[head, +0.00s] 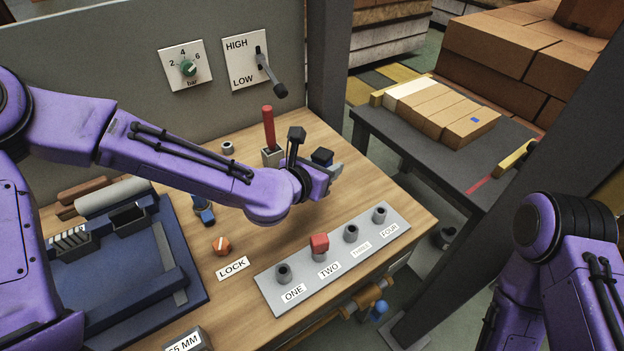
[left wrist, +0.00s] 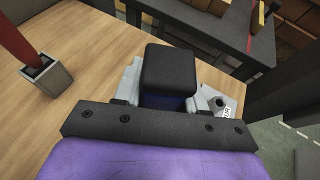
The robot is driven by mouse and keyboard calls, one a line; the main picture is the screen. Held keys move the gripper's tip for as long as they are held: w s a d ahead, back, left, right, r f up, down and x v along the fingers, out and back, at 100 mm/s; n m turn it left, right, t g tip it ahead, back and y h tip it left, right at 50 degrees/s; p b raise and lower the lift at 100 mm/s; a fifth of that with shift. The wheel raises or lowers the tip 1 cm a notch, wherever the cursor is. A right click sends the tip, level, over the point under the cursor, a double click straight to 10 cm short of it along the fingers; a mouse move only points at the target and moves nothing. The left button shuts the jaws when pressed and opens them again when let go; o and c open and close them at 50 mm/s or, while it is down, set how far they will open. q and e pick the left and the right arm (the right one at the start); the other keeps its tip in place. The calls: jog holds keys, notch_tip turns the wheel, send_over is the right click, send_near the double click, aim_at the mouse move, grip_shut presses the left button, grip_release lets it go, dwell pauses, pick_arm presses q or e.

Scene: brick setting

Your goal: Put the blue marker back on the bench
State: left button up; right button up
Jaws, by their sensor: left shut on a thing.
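The blue marker (head: 322,156) is in my left gripper (head: 326,170), held above the right part of the wooden bench (head: 240,135). Its black, block-shaped end (left wrist: 168,70) points up, and a strip of blue shows under it in the left wrist view. The grey fingers of my left gripper (left wrist: 165,98) are shut on it from both sides. Its lower end is hidden, and I cannot tell its height above the bench. My right arm shows at the right edge of the head view, with its gripper out of view.
A red marker (head: 268,128) stands in a grey cup (head: 272,157) close behind my left gripper. A grey strip (head: 262,283) with several sockets and a red knob (head: 319,243) lies in front. A blue tray (head: 175,290) is at left. A dark side table (head: 400,150) holds cartons.

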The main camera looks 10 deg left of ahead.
pick_arm(q)
jog(key=w+a+f, duration=0.2)
jog(key=f, duration=0.1)
jog(key=w+a+f, duration=0.1)
jog(key=f, duration=0.1)
jog(key=shift+w+a+f, duration=0.15)
jog(key=shift+a+f, duration=0.05)
jog(key=shift+a, duration=0.05)
jog(key=f, duration=0.2)
jog(key=w+f, duration=0.1)
jog(key=shift+w+d+f, duration=0.15)
jog(key=shift+f, duration=0.2)
jog(key=shift+s+r, duration=0.15)
jog(key=shift+s, duration=0.05)
jog(key=shift+s+f, duration=0.15)
jog(key=shift+f, duration=0.05)
jog(key=o, duration=0.7)
jog(key=shift+o, duration=0.7)
jog(key=shift+f, duration=0.1)
jog(key=shift+s+r, duration=0.1)
jog(key=shift+r, duration=0.4)
jog(key=v, duration=1.1)
jog(key=shift+s+a+b, duration=0.2)
jog(key=shift+s+b, duration=0.05)
jog(key=shift+b, duration=0.05)
pick_arm(e)
jog(key=shift+s+d, duration=0.1)
jog(key=shift+s, duration=0.05)
